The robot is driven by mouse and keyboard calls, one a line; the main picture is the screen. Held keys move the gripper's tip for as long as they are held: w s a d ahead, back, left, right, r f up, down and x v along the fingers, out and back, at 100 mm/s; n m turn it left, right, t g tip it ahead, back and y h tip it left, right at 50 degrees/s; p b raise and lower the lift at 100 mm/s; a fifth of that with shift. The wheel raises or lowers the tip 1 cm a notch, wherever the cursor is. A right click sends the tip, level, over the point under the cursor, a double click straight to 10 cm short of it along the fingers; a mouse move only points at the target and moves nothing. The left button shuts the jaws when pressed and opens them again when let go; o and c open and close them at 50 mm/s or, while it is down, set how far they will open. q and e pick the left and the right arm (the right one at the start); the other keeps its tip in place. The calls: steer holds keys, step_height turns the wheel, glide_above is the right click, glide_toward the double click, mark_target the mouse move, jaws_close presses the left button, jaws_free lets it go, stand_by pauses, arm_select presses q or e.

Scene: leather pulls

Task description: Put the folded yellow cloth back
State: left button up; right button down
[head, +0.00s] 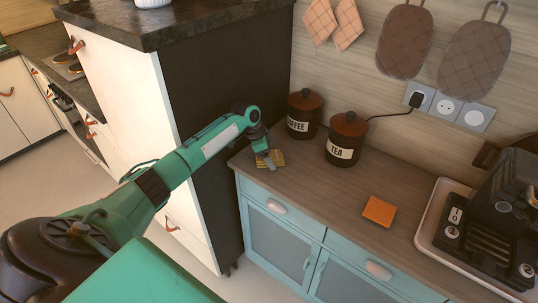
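The folded yellow cloth (278,157) is at the left end of the wooden counter, near its front left corner. My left gripper (268,161) reaches in from the left and is right at the cloth, its fingers pointing down over it and hiding part of it. I cannot tell whether the fingers are closed on the cloth or only above it, or whether the cloth rests flat on the counter. My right gripper is not in view.
The coffee canister (304,114) and tea canister (346,139) stand behind the cloth, against the wall. An orange folded cloth (379,211) lies farther right. A white tray (432,226) holds a dark appliance. A tall dark cabinet side (222,85) borders the counter's left end.

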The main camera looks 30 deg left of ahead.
arm_select(q)
steer(key=shift+r, duration=0.25)
steer(key=b+v, duration=0.1)
steer(key=v, duration=1)
steer(key=shift+r+b, duration=0.35)
steer(key=shift+b, duration=0.05)
steer(key=shift+s+a, duration=0.1)
steer(key=shift+f, duration=0.1)
